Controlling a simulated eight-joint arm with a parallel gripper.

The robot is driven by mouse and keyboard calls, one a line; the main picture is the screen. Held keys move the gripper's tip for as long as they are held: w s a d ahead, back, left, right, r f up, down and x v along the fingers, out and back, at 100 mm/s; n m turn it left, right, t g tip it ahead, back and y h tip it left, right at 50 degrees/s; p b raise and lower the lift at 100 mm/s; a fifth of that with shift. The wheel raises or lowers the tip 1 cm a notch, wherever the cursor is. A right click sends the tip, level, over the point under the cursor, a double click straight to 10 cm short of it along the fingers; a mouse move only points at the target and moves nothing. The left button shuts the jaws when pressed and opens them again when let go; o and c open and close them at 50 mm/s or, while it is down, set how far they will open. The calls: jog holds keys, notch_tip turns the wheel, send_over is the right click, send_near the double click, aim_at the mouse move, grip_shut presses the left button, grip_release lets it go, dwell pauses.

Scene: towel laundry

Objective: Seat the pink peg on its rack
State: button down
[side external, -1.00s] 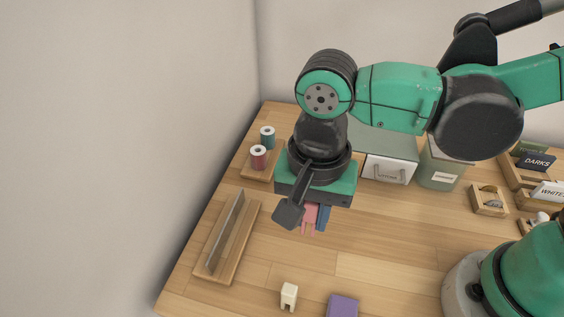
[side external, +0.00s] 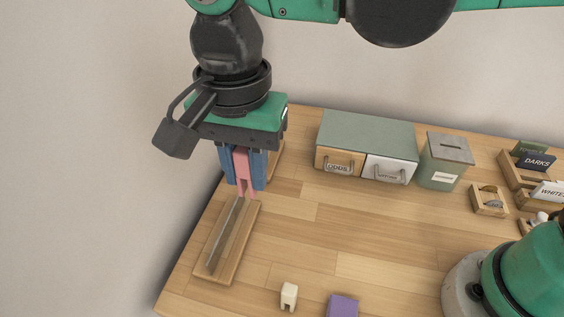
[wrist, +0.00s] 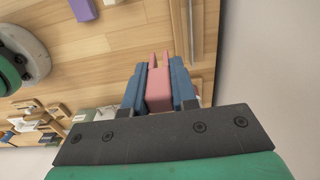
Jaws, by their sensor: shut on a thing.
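The pink peg (side external: 241,167) is held between the blue fingers of my gripper (side external: 243,170), prongs pointing down. In the wrist view the pink peg (wrist: 159,88) sits between both fingers of my gripper (wrist: 159,90), its two prongs past the fingertips. The rack (side external: 228,240) is a wooden base with a thin grey upright rail, at the left of the table. The peg is at the far end of the rack in the side view; I cannot tell whether its prongs touch the rail. Part of the rack (wrist: 194,30) shows in the wrist view.
A cream peg (side external: 289,296) stands and a purple block (side external: 342,307) lies at the table's front. A drawer unit (side external: 366,146), a lidded green bin (side external: 443,160) and small wooden trays (side external: 489,202) are at the back and right. The middle of the table is clear. A wall is close on the left.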

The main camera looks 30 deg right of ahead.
send_over(217, 243)
notch_tip(217, 243, down, 7)
jog(key=shift+r, duration=0.2)
jog(key=shift+f, duration=1.85)
jog(key=shift+f, duration=1.85)
dwell(0.4)
jog(key=shift+c, duration=0.7)
grip_release()
jog(key=shift+r, duration=3.5)
